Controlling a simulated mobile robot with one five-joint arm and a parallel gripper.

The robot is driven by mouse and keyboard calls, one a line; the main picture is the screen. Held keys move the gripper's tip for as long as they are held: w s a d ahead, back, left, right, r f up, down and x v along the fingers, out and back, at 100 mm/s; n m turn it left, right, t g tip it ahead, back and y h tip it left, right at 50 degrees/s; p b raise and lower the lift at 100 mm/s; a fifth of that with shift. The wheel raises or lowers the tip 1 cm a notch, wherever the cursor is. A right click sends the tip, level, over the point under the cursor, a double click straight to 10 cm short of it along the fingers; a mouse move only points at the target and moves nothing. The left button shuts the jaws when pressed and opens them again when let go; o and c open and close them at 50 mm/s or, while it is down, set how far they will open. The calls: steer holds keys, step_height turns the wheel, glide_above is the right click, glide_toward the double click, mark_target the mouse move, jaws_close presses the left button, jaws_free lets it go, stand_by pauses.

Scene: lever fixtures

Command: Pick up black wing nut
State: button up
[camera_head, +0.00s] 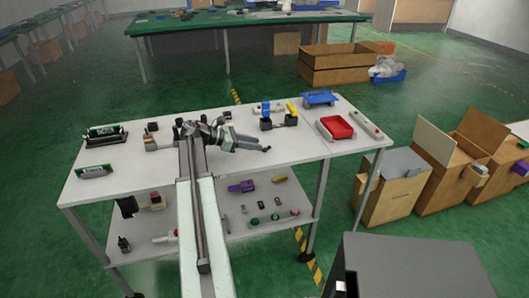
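I cannot make out a black wing nut for certain at this size. A small black piece (152,126) lies on the white tabletop (300,153), left of my arm. Other dark items stand on the lower shelf. My arm (190,180) reaches over the front edge onto the table. At its far end, a grey and black assembly, which seems to be my gripper (264,149), points right above the tabletop. Its fingers are too small to tell open from shut, and I see nothing clearly held. My arm hides part of the tabletop and shelf.
Lever fixtures stand on the table, including a black one (104,135) at left and one with a yellow part (291,109). A red tray (336,127) is at right. The lower shelf holds a purple item (241,186). Open cardboard boxes (447,165) stand right of the table.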

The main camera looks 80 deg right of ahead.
mark_target(264, 149)
steer(key=x, duration=0.1)
steer(key=b+x, duration=0.1)
steer(key=x, duration=0.1)
steer(key=b+x, duration=0.1)
steer(key=x, duration=0.1)
steer(key=shift+f, duration=0.3)
steer(key=shift+w, duration=0.1)
jaws_close()
